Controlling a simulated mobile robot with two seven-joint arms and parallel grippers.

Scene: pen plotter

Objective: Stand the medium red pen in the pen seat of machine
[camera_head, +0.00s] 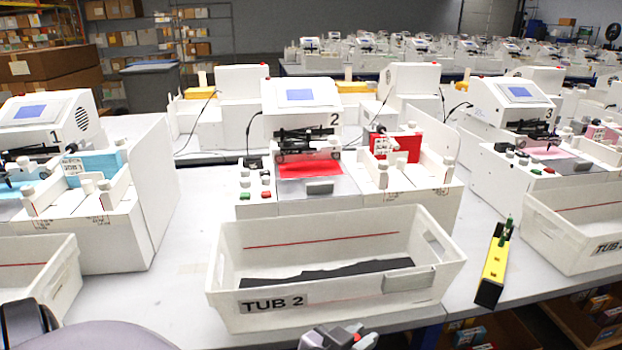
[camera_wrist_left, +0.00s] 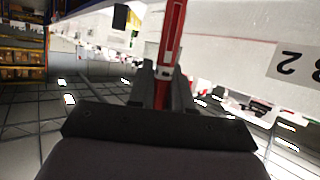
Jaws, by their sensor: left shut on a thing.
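My left gripper (camera_head: 340,338) shows at the bottom edge of the head view, in front of TUB 2. It is shut on a red pen; in the left wrist view the red pen (camera_wrist_left: 172,40) stands out from between the fingers (camera_wrist_left: 163,88). In the head view only small red bits of it show, and its size cannot be judged. Machine 2 (camera_head: 300,95) stands behind the tub, with a dark carriage (camera_head: 308,140) above a red sheet (camera_head: 310,166). Its pen seat is too small to make out. My right gripper is not in view.
A white tub marked TUB 2 (camera_head: 335,222) stands between my gripper and machine 2. Machine 1 (camera_head: 45,125) is at left, machine 3 (camera_head: 515,100) at right. A yellow and black block (camera_head: 495,262) with a green piece lies right of the tub. Bare table shows left of the tub.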

